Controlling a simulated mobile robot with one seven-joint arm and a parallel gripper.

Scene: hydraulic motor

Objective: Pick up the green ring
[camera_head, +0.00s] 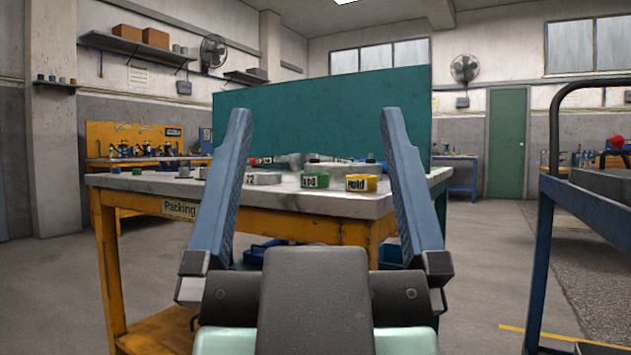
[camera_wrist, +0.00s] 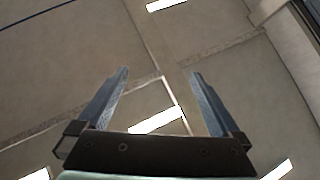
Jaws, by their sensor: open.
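A green ring (camera_head: 315,180) with a dark-lettered label on its front stands on the grey top of a workbench (camera_head: 320,202), near the front edge. My gripper (camera_head: 315,112) is open, with its two blue fingers pointing up and spread wide. In the head view it is nearer the camera than the bench, and the green ring shows between its fingers, beyond them. In the wrist view my gripper (camera_wrist: 159,73) is empty against the ceiling, and no ring is in sight there.
A yellow ring (camera_head: 362,183) stands just right of the green one. Grey parts (camera_head: 262,178) lie to its left, and small coloured pieces (camera_head: 116,170) are at the bench's left end. A green panel (camera_head: 320,120) rises behind. A blue cart (camera_head: 590,205) stands at right.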

